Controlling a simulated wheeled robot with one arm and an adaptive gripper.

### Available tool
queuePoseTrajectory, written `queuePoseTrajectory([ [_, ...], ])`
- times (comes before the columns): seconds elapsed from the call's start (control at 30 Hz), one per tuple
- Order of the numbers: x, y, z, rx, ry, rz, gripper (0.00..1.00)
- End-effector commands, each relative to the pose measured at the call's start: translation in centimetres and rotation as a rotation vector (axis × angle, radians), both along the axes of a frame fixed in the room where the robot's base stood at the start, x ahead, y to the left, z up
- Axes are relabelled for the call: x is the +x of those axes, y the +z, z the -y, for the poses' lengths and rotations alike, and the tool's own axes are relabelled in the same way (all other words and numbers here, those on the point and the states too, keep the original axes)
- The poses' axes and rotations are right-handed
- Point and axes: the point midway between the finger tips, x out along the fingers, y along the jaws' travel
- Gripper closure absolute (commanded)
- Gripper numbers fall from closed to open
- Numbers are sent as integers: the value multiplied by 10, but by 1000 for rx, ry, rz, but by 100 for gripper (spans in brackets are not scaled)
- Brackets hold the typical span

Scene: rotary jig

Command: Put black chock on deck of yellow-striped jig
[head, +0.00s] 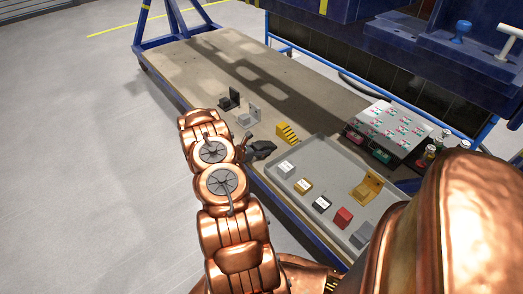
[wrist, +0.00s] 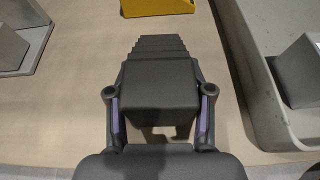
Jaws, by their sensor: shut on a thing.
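My gripper (wrist: 160,115) is shut on the black chock (wrist: 160,85), a dark block with a stepped far end. The fingers press on its two sides. In the head view my gripper (head: 256,150) is at the near edge of the workbench, left of the grey tray, with the dark chock (head: 263,149) at its tip. I cannot tell whether the chock touches the bench top. No yellow-striped jig is clearly seen. A small yellow-and-black striped patch (head: 331,284) shows at the bottom edge, mostly hidden; I cannot tell what it belongs to.
A yellow stepped chock (head: 287,133) stands just beyond my gripper. Black (head: 229,99) and grey (head: 249,116) angle brackets stand to the left. The grey tray (head: 330,150) holds several small blocks and a yellow bracket (head: 368,188). A panel (head: 390,127) stands behind. The bench's far left is clear.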

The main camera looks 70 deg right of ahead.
Motion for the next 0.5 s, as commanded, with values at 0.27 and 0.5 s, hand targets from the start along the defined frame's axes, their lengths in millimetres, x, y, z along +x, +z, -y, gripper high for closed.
queuePoseTrajectory([
  [0.27,0,0,1,-1,0,0,95],
  [0.5,0,-2,0,-1,0,0,33],
])
